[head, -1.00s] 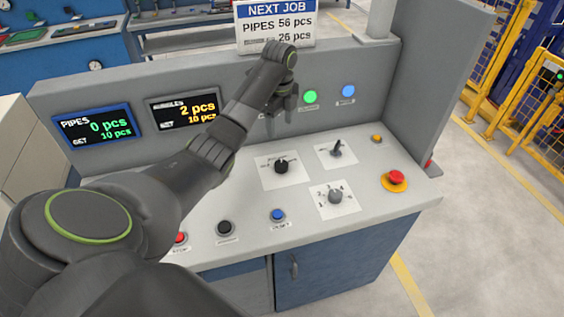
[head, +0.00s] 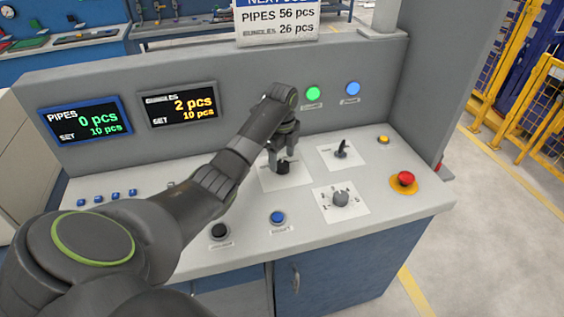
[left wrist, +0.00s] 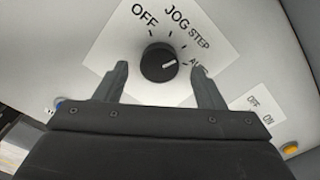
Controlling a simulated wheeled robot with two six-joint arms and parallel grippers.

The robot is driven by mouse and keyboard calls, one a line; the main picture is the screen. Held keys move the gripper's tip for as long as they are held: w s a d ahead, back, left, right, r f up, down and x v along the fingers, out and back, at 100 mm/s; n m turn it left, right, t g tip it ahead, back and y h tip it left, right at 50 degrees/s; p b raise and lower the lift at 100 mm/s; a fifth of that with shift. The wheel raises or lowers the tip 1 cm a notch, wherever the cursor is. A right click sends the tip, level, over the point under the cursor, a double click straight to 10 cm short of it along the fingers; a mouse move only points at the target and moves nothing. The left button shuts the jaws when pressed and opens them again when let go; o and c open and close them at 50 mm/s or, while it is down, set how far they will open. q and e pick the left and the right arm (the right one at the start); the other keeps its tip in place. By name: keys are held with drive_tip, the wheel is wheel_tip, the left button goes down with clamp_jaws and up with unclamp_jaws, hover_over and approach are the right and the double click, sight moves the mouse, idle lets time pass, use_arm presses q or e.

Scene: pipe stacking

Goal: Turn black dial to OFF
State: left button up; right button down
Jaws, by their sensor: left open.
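The black dial (head: 283,168) sits on a white label plate (head: 298,180) on the sloping console top. In the left wrist view the black dial (left wrist: 159,63) has a white pointer line aimed right, toward the partly hidden label starting with "A". OFF is printed at its upper left, then JOG and STEP. My left gripper (head: 283,160) is over the dial in the head view. In the left wrist view its open fingers (left wrist: 163,75) stand on either side of the dial, with gaps to it. My right gripper is not seen.
A blue button (head: 277,217) and a black button (head: 219,231) are in front. Two display screens (head: 86,121) are on the upright panel.

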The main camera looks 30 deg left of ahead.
use_arm(q)
drive_tip(key=shift+s+f, duration=0.1)
drive_tip(key=shift+f, duration=0.9)
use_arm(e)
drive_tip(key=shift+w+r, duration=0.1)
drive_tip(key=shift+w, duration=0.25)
use_arm(q)
drive_tip(key=c, duration=1)
drive_tip(key=shift+r+n+p, duration=0.25)
drive_tip(key=shift+n+p, duration=0.25)
drive_tip(key=shift+p, duration=0.45)
drive_tip(key=n+p, duration=0.9)
drive_tip(key=n, duration=0.1)
drive_tip(key=shift+f+n+p, duration=0.15)
drive_tip(key=shift+n+p, duration=0.9)
drive_tip(key=shift+n, duration=1.45)
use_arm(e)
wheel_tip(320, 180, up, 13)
use_arm(q)
drive_tip(key=shift+o, duration=0.2)
